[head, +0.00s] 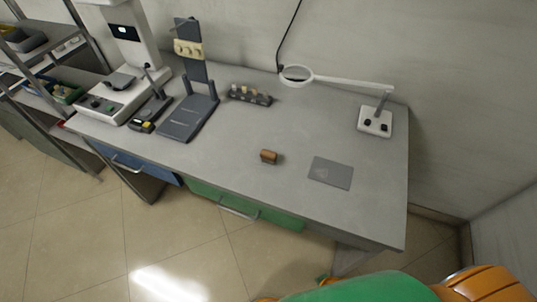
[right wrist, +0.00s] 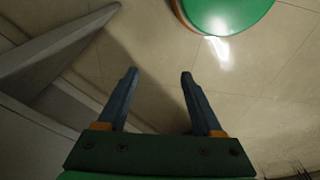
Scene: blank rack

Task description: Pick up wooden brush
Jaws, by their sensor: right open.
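A small brown wooden brush (head: 268,156) lies on the grey workbench (head: 240,140), near its front edge and left of a flat grey pad. My right gripper (right wrist: 158,75) shows in the right wrist view with its two fingers apart and nothing between them. Below it is the tiled floor, and the brush is not in that view. My left gripper is not in view.
A grey pad (head: 331,172) lies right of the brush. A magnifier lamp (head: 375,121) stands at the back right. A small rack (head: 250,95), a dark stand (head: 187,118) and a white instrument (head: 112,100) stand further left. The bench around the brush is clear.

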